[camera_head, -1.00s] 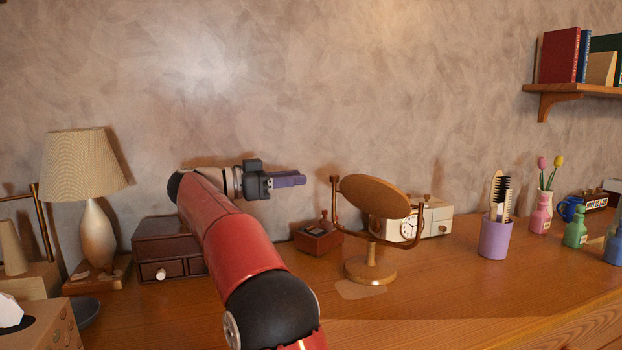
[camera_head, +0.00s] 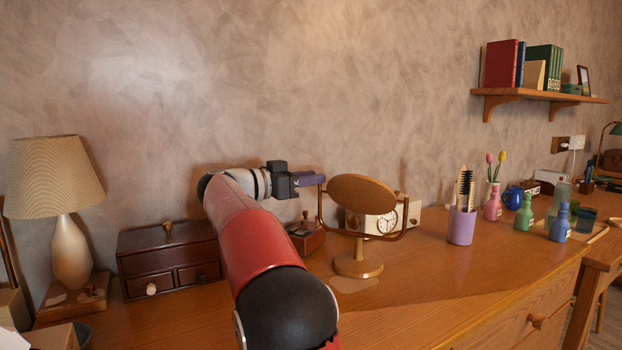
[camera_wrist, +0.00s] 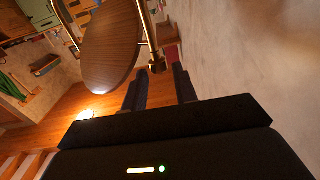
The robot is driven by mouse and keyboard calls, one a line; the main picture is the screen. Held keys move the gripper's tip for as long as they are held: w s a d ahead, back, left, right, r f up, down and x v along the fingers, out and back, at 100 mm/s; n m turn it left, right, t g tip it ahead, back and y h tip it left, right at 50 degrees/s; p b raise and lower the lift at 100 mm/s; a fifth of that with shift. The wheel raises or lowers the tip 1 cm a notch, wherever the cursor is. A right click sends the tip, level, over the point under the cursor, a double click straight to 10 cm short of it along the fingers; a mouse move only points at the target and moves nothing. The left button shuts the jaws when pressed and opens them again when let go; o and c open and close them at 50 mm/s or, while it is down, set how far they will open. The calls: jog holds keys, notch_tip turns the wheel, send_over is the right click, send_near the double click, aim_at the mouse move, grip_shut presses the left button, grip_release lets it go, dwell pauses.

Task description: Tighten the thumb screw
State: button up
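A round wooden tilting mirror (camera_head: 362,189) stands on a round base on the dresser, held in a brass-coloured U-shaped frame (camera_head: 321,208). My gripper (camera_head: 318,179) is level with the mirror's left side, fingers pointing at it. The wrist view shows the wooden disc (camera_wrist: 112,45) and a small brass knob (camera_wrist: 157,66) at the frame's side, which looks like the thumb screw. My gripper's two fingers (camera_wrist: 160,82) are apart, with the knob just ahead of the gap between them. I see no clear contact. In the head view the knob is not distinguishable.
Behind the mirror are a white clock box (camera_head: 385,221) and a small wooden box (camera_head: 306,236). A dark drawer box (camera_head: 168,262) and lamp (camera_head: 70,240) stand left. A purple brush cup (camera_head: 461,226) and bottles stand right. The dresser front is clear.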

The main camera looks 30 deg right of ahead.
jog(key=shift+d, duration=0.35)
grip_shut()
jog(key=shift+w+m+g, duration=0.2)
jog(key=shift+m+g, duration=0.6)
jog(key=shift+g, duration=0.4)
grip_release()
